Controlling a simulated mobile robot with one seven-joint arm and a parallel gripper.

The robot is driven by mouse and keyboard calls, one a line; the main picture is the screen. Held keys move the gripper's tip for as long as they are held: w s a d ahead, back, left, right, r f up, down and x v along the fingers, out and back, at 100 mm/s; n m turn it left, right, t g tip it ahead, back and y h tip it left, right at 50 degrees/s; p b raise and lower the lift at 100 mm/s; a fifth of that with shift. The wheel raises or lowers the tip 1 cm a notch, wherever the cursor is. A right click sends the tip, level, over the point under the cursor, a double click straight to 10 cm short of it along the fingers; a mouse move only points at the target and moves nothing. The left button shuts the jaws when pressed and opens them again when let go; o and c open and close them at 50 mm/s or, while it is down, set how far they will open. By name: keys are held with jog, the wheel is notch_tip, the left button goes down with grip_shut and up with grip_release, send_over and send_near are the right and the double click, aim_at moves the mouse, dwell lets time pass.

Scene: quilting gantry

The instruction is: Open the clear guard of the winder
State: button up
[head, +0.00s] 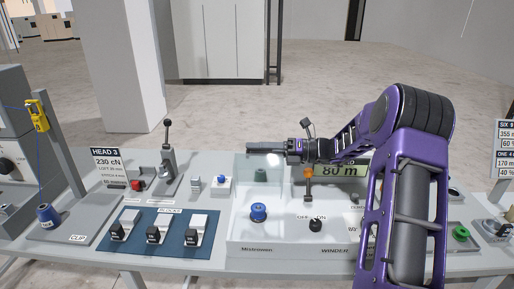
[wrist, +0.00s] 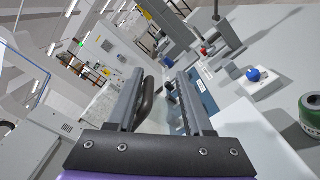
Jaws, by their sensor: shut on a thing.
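The winder's clear guard (head: 244,192) is a see-through cover on the right half of the bench, above the WINDER label. My gripper (head: 262,148) is at its upper left edge in the head view. In the wrist view a dark curved handle (wrist: 147,98) lies between the fingers of my gripper (wrist: 160,92), and the gripper is shut on it. The handle's joint to the guard is hidden. A blue spool (head: 258,212) and a black OFF-ON knob (head: 315,225) show at the winder. How far the guard is tilted is hard to tell.
Left of the winder are a blue mat (head: 180,243) with several black-and-white blocks and a grey lever stand (head: 167,165). A display reading 80 m (head: 342,170) is partly behind my arm. A green spool (wrist: 312,118) is at the wrist view's right edge.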

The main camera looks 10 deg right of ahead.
jog(key=shift+d+r, duration=0.1)
jog(key=shift+r, duration=0.1)
dwell(0.5)
jog(key=v, duration=1.7)
jog(key=shift+s+d, duration=0.1)
